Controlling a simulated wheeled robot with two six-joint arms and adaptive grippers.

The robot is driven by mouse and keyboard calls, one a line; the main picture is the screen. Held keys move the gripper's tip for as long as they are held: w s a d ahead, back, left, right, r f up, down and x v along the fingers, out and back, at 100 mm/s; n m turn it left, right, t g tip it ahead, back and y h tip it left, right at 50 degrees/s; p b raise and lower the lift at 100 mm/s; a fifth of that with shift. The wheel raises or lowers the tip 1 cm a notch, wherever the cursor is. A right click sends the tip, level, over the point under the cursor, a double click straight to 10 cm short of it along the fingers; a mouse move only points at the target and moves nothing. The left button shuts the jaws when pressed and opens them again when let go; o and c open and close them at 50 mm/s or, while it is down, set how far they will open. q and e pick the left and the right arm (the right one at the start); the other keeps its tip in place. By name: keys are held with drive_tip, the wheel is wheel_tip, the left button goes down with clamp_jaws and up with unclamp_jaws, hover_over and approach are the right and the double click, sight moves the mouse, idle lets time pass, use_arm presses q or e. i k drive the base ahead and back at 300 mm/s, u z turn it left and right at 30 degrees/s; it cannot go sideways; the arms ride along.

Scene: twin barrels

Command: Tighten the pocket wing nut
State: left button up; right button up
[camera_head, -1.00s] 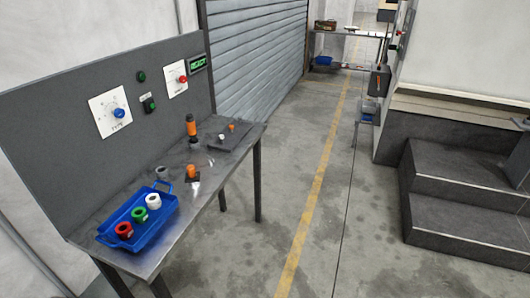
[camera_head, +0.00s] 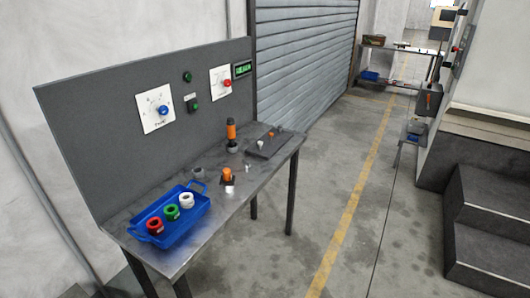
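No wing nut can be made out for certain at this distance. On the metal workbench (camera_head: 205,240) stands an orange and black upright tool or post (camera_head: 231,135). In front of it is a short orange knob-like piece (camera_head: 227,174) on a dark base. A dark flat block (camera_head: 268,145) at the bench's far end carries a small orange piece (camera_head: 272,135) and a small white piece (camera_head: 260,143). Neither of my grippers is in view.
A blue tray (camera_head: 178,240) holds red, green and white rings. A dark back panel (camera_head: 110,110) carries a blue knob (camera_head: 163,111), a red knob (camera_head: 228,83) and green buttons. Grey steps (camera_head: 490,210) stand at right. The floor (camera_head: 345,200) between is clear.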

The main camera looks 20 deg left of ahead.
sight(247, 165)
drive_tip(key=z, duration=0.4)
drive_tip(key=i, duration=0.8)
drive_tip(key=u, duration=0.55)
drive_tip(key=i, duration=0.6)
drive_tip(key=u, duration=0.65)
